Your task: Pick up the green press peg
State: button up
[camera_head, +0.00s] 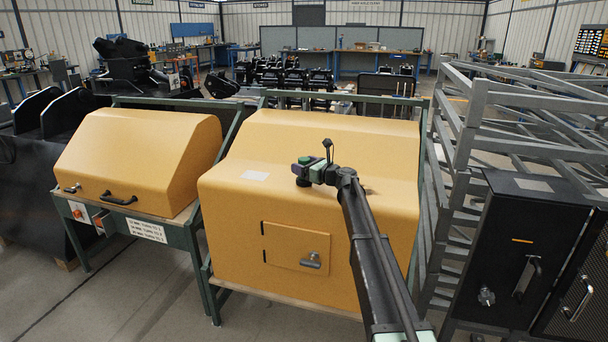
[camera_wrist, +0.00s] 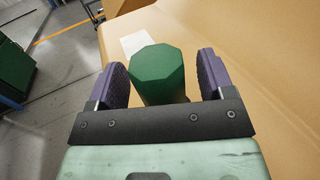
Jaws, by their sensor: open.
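The green press peg (camera_wrist: 160,72) shows in the wrist view as a dark green, eight-sided block. It lies between the two purple finger pads of my gripper (camera_wrist: 163,76), with a gap on both sides. My gripper is open around it, and I see no contact with either pad. The peg's lower part is hidden behind the dark gripper bar. In the head view my gripper (camera_head: 304,170) is over the middle yellow cabinet, and a small dark green patch shows at its end. I cannot tell there how the peg is supported.
The middle yellow cabinet (camera_head: 260,220) has a small door with a handle and a white label (camera_head: 254,176) left of my gripper. Another yellow cabinet (camera_head: 140,150) stands to the left. Grey metal racks (camera_head: 460,160) and a black cabinet (camera_head: 515,250) stand at right.

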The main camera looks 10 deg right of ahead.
jog(key=c, duration=1.1)
jog(key=shift+o, duration=0.2)
jog(key=shift+r, duration=0.1)
notch_tip(320, 180, up, 20)
jog(key=p, duration=2)
